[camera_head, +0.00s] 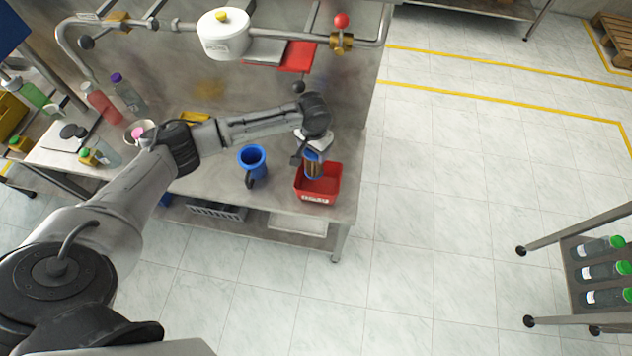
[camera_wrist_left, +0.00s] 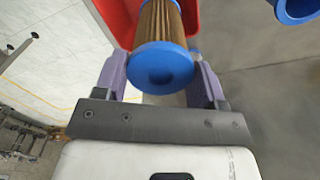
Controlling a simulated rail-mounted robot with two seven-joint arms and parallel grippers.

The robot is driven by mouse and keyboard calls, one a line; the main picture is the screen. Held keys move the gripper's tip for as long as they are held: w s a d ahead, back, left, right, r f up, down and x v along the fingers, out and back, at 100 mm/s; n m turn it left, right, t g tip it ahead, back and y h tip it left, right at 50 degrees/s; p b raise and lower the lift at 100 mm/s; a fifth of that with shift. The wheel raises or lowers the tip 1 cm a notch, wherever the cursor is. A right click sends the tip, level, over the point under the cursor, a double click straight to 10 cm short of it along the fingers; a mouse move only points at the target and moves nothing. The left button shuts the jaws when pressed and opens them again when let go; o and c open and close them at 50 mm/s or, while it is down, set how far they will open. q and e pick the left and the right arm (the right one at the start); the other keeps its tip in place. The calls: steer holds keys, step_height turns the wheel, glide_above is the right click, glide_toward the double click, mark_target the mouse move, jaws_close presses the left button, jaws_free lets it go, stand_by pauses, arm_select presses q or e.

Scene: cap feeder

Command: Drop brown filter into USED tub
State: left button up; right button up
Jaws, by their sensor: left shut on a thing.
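The brown filter (camera_wrist_left: 161,32) is pleated and has a blue end cap. It also shows in the head view (camera_head: 312,165), upright at the mouth of the red tub. My left gripper (camera_wrist_left: 160,75) is shut on the filter, with a finger on each side near the blue cap. In the head view the left gripper (camera_head: 308,153) is over the back part of the tub. The red USED tub (camera_head: 318,197) stands at the bench's right front corner, its white lettering facing front. The filter's lower end is hidden, so I cannot tell whether it touches the tub. My right gripper is out of view.
A blue cup-shaped housing (camera_head: 252,160) stands on the bench left of the tub. A white round vessel (camera_head: 223,35) and pipework with a red knob (camera_head: 341,20) are behind. Bottles (camera_head: 103,102) stand at the left.

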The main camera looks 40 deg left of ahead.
arm_select(q)
steer(key=shift+m, duration=0.3)
steer(key=shift+f, duration=0.15)
step_height(320, 180, down, 6)
steer(key=b, duration=0.7)
steer(key=shift+r, duration=0.2)
steer(key=o, duration=1.3)
step_height(320, 180, up, 7)
steer(key=shift+r, duration=0.2)
